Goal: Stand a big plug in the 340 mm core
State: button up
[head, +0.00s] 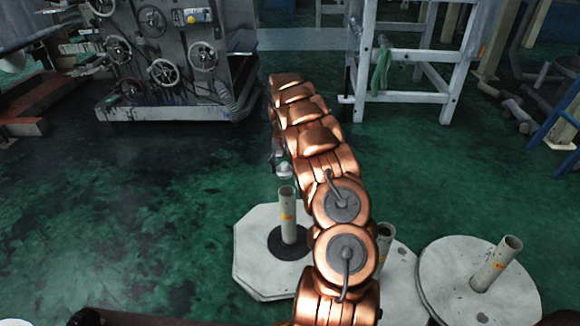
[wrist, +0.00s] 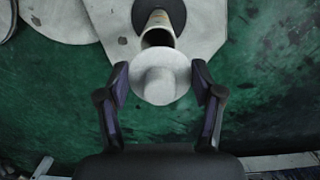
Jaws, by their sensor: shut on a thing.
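My gripper (wrist: 160,80) is shut on a pale grey round plug (wrist: 160,76), which has a wide rim and a raised middle; a finger is on each side of it. In the head view the plug (head: 284,171) shows small beside my copper arm, above and beyond a standing core. That pale core (head: 288,212) has an orange label and stands upright in a black ring (head: 288,250) on a white octagonal plate (head: 255,270). In the wrist view the core's open top (wrist: 158,38) shows just past the plug, partly covered by it. No size marking is legible.
Two other upright cores stand to the right, one (head: 384,240) half hidden by my arm and one (head: 496,264) on a round white plate (head: 440,280). A grey machine with handwheels (head: 165,70) and a white frame (head: 415,55) stand behind. Green floor at left is clear.

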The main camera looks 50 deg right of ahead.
jog(key=shift+s+d+f, duration=0.15)
jog(key=shift+d+f, duration=0.1)
jog(key=shift+f, duration=0.05)
jog(key=shift+f+b, duration=1.3)
jog(key=shift+f, duration=1.5)
jog(key=shift+a+r+p, duration=0.25)
jog(key=shift+p, duration=0.1)
jog(key=shift+f, duration=0.2)
jog(key=shift+p, duration=0.4)
jog(key=shift+d+f, duration=0.1)
jog(key=shift+f, duration=1.4)
jog(key=o, duration=1.2)
